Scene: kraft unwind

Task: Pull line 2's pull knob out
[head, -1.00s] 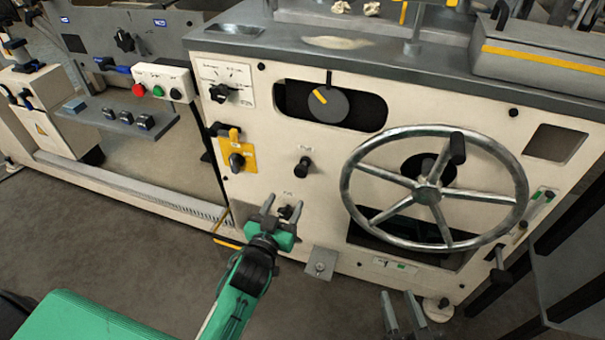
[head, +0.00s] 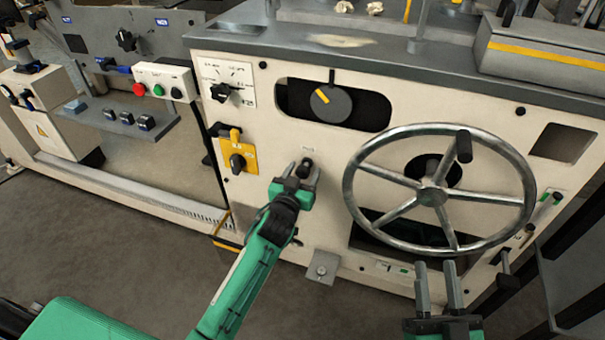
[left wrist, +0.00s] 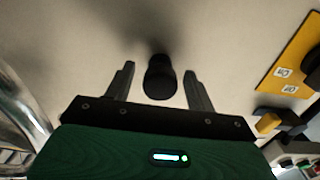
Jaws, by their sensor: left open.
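A black pull knob (head: 306,163) sticks out of the cream machine front, under a small label too small to read. It also shows in the left wrist view (left wrist: 160,77), between the two fingers with a gap on each side. My left gripper (head: 303,174) is open around or just in front of this knob; it shows in the left wrist view too (left wrist: 160,84). Whether this is line 2's knob cannot be read. A lower knob is hidden behind my left gripper and arm. My right gripper (head: 436,268) is open and empty below the handwheel.
The large metal handwheel (head: 349,197) stands right of the knob. A yellow plate with a black switch (head: 237,160) is to the left. A slot with a round dial (head: 330,103) lies above. A small grey bracket (head: 322,267) juts out low down.

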